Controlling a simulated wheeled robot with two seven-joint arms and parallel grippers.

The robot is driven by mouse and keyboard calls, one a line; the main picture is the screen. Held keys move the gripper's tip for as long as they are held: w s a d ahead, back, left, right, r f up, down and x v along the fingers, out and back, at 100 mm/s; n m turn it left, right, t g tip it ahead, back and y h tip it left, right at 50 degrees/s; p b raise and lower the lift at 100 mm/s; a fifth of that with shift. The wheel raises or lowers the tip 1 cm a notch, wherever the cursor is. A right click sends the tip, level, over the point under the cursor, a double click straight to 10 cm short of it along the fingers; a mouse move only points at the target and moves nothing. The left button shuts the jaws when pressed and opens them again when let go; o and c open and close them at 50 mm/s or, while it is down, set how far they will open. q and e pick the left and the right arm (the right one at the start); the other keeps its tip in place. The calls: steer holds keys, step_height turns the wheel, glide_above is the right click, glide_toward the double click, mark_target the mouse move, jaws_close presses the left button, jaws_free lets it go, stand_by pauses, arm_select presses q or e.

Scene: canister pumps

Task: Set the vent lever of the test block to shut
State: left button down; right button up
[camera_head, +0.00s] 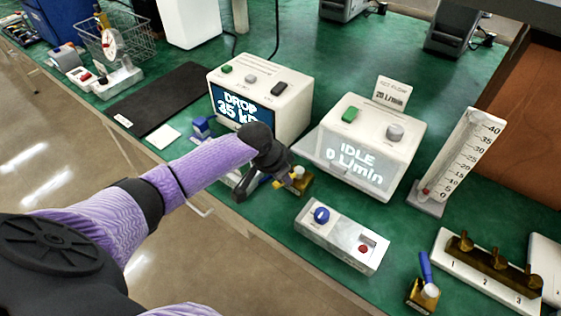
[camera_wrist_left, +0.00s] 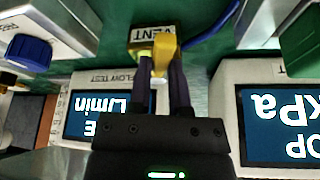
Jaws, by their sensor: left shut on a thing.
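The yellow vent lever (camera_wrist_left: 161,52) shows in the left wrist view, beside a brass-coloured block labelled VENT (camera_wrist_left: 150,32). My left gripper (camera_wrist_left: 162,78) is shut on this lever, with one dark finger on each side of it. In the head view my left gripper (camera_head: 281,177) is low over the green bench, in front of the pressure display box. There the brass block (camera_head: 300,186) and a bit of yellow show just right of the fingers; my gripper and forearm hide the rest of the test block. My right gripper is not in view.
The DROP display box (camera_head: 290,105) stands behind my gripper, and the IDLE L/min box (camera_head: 375,150) to its right. A grey box with a blue knob (camera_head: 342,236) lies in front right. A brass valve with a blue lever (camera_head: 425,280) stands farther right.

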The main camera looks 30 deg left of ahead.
arm_select(q)
steer(key=shift+d+r+n, duration=0.1)
steer(key=shift+n, duration=0.2)
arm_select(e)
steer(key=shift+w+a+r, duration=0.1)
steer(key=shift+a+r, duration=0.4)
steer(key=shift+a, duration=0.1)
arm_select(q)
steer(key=c, duration=0.6)
jaws_free()
steer(key=shift+o, duration=0.2)
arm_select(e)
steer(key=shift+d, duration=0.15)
arm_select(q)
steer(key=p+v, duration=0.5)
steer(key=v, duration=0.4)
steer(key=shift+s+r, duration=0.3)
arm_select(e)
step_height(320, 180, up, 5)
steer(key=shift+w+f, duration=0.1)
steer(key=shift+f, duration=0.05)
